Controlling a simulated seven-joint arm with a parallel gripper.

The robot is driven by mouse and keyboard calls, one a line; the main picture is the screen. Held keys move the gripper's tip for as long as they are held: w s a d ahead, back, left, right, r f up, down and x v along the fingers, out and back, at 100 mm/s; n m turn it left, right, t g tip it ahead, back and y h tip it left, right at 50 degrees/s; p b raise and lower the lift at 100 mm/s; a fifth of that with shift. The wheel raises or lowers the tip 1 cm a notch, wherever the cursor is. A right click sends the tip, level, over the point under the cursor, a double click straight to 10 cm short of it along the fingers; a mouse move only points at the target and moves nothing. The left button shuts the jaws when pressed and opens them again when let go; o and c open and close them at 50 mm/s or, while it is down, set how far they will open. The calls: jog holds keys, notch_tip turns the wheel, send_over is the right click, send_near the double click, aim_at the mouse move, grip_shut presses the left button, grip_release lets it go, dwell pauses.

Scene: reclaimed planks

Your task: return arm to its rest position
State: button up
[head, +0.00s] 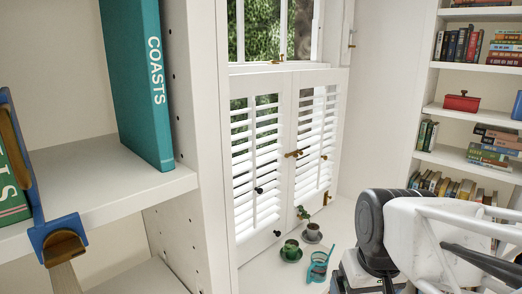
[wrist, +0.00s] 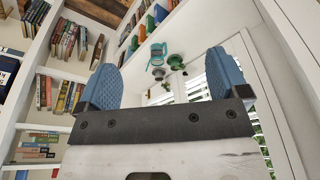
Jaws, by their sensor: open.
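My gripper (wrist: 162,68) shows in the wrist view with its two blue, ridged fingers wide apart. Nothing is between the fingers, and only distant shelves, shutters and cups show beyond them. My arm (head: 420,240), white with a black joint, enters the head view at the lower right, in front of the right bookshelf. I cannot make out the fingers in the head view.
A near shelf (head: 95,190) at left holds a teal COASTS book (head: 138,80) and a blue-and-brown clamp-like object (head: 55,235). Shutters (head: 257,165) stand behind a green cup (head: 291,247), a dark cup (head: 312,230) and a turquoise object (head: 318,268). A bookshelf (head: 465,115) stands at right.

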jog(key=shift+s+d+f+m, duration=0.1)
jog(key=shift+s+f+m, duration=0.15)
jog(key=shift+s, duration=0.65)
jog(key=shift+s+d+f+m, duration=0.1)
jog(key=shift+s+m, duration=0.15)
jog(key=shift+s, duration=0.6)
jog(key=shift+w, duration=0.1)
jog(key=w+a+f+n+y, duration=0.1)
jog(key=w+f+n, duration=0.15)
jog(key=w, duration=1.35)
jog(key=w+a+f+n, duration=0.15)
jog(key=w+n, duration=0.25)
jog(key=w, duration=1.1)
jog(key=w+f+n, duration=0.1)
jog(key=w+f, duration=0.7)
jog(key=w+f+n+y, duration=0.1)
jog(key=w+f+n, duration=0.1)
jog(key=w+f, duration=0.6)
jog(key=w+f+n, duration=0.2)
jog(key=w+f, duration=0.7)
jog(key=w, duration=0.1)
jog(key=shift+w+a+g, duration=0.1)
jog(key=shift+a+g, duration=0.2)
jog(key=shift+a, duration=0.05)
